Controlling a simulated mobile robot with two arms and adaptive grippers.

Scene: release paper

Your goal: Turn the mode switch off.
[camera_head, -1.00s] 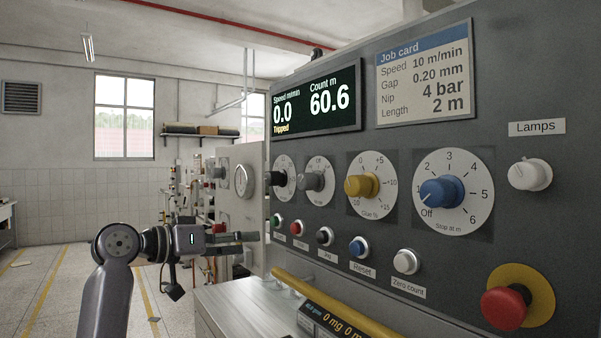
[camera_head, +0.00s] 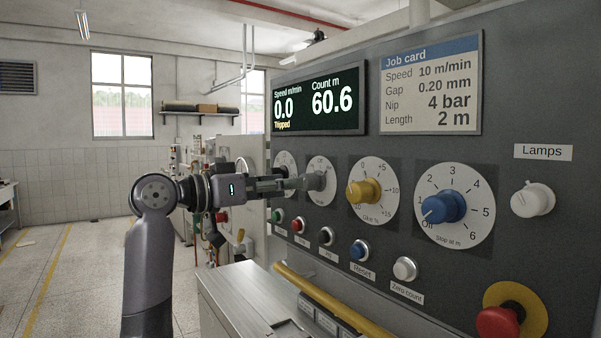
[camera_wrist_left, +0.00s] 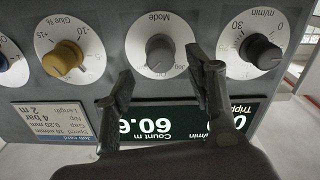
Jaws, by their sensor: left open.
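The mode switch is a grey knob on a white round dial (camera_head: 321,172) on the machine's panel. In the left wrist view, which shows the panel upside down, the grey mode knob (camera_wrist_left: 160,54) sits between and beyond my fingertips, with "Mode" printed on its dial. I cannot tell its exact setting. My left gripper (camera_head: 298,183) reaches in from the left and points at the knob, partly covering it and its neighbour dial. In the left wrist view the left gripper's (camera_wrist_left: 165,78) two fingers are spread and empty, apart from the knob. My right gripper is out of view.
The black speed knob (camera_wrist_left: 260,52) and yellow glue knob (camera_head: 361,191) flank the mode switch. A blue stop knob (camera_head: 443,208) is farther right. A yellow rail (camera_head: 330,301) runs along the lower front.

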